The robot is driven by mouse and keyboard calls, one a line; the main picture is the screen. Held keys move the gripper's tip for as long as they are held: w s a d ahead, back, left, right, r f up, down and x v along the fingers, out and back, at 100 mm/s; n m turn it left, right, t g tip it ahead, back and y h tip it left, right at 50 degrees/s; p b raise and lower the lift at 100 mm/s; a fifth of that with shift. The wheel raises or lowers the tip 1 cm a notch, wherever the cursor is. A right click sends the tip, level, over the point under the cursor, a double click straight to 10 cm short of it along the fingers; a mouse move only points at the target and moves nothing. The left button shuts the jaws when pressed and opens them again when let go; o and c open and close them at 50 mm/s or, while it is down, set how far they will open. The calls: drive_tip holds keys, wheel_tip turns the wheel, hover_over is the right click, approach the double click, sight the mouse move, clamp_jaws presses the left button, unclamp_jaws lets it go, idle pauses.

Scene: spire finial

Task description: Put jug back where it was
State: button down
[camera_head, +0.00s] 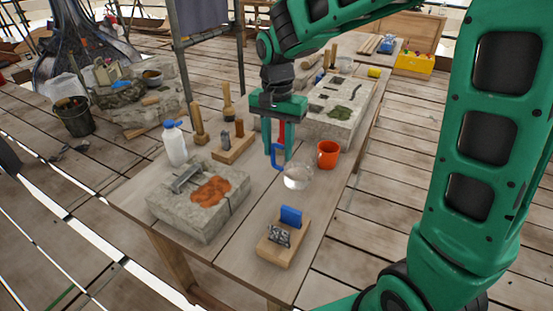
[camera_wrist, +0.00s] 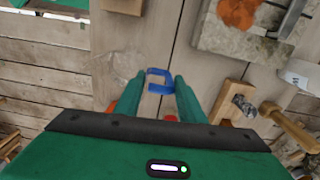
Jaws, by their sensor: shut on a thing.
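The jug (camera_head: 298,177) is a clear, see-through vessel with a blue handle (camera_head: 276,157). My gripper (camera_head: 279,152) points down over the table (camera_head: 150,192) and is shut on the blue handle. The clear body is to the right of the fingers in the head view. In the wrist view the blue handle (camera_wrist: 159,72) sits between the fingertips (camera_wrist: 157,82), and the faint clear body is to its left. The jug looks upright. I cannot tell whether its base touches the table.
An orange mug (camera_head: 327,154) stands close behind the jug, to its right. A stone block with an orange patch (camera_head: 180,212), a white bottle (camera_head: 175,145), a tool rack (camera_head: 232,152) and a wooden block with a blue card (camera_head: 276,252) surround it. Bare tabletop lies in front.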

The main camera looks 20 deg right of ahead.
drive_tip(key=shift+w+d+f, duration=0.2)
drive_tip(key=shift+w+f, duration=0.05)
drive_tip(key=shift+f, duration=1.95)
drive_tip(key=c, duration=1.2)
unclamp_jaws()
drive_tip(key=shift+f, duration=0.1)
drive_tip(key=shift+o, duration=0.2)
wheel_tip(320, 180, up, 12)
drive_tip(key=shift+r, duration=0.1)
